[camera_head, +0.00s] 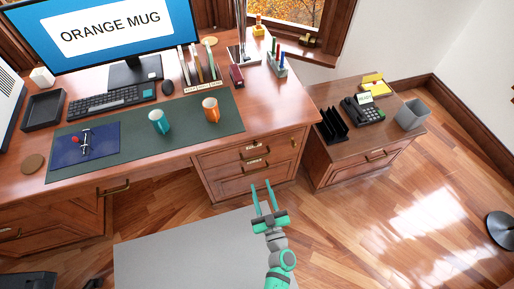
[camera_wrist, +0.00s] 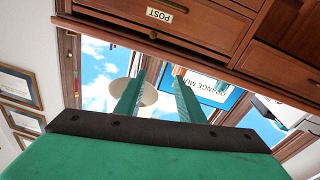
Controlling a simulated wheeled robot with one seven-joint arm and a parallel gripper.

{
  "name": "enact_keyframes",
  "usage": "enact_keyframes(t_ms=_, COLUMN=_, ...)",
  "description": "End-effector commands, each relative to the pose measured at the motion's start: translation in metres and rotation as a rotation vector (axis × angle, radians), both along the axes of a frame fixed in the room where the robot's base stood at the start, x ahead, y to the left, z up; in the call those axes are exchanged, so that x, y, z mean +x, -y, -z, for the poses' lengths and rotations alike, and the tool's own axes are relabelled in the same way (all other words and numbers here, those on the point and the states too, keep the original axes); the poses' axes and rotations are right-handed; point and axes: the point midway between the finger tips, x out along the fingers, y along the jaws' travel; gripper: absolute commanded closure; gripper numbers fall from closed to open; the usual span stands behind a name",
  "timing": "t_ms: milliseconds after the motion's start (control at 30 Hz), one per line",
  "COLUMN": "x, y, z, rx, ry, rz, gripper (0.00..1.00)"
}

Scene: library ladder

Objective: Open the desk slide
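The wooden desk (camera_head: 218,129) fills the left and middle of the head view. Its right pedestal has a stacked front (camera_head: 232,156) with small brass pulls and pale labels, all looking flush and closed. I cannot tell for certain which strip is the slide. The wrist view shows a drawer front (camera_wrist: 205,22) with a "POST" label (camera_wrist: 159,14) and a small brass knob (camera_wrist: 153,34). My gripper (camera_head: 262,188) is open and empty, in front of the pedestal and apart from it. Its two green fingers also show spread in the wrist view (camera_wrist: 160,92).
A green desk mat (camera_head: 185,133) holds a teal mug (camera_head: 158,121) and an orange mug (camera_head: 210,109). A side cabinet (camera_head: 340,150) with a phone (camera_head: 364,112) stands right of the desk. A grey mat (camera_head: 180,250) lies in front.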

Motion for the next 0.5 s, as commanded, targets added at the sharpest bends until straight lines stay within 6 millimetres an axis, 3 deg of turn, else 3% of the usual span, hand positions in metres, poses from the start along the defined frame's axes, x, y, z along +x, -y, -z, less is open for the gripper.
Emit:
enact_keyframes(t_ms=33, x=0.022, y=0.006, z=0.003, rx=-0.007, ry=-0.001, rz=-0.017, gripper=0.65)
enact_keyframes(t_ms=200, x=0.07, y=0.016, z=0.019, rx=-0.017, ry=-0.04, rz=-0.077, gripper=0.65)
enact_keyframes(t_ms=300, x=0.088, y=0.02, z=0.024, rx=-0.019, ry=-0.061, rz=-0.101, gripper=0.65)
enact_keyframes(t_ms=500, x=0.106, y=0.022, z=0.029, rx=-0.02, ry=-0.082, rz=-0.122, gripper=0.65)
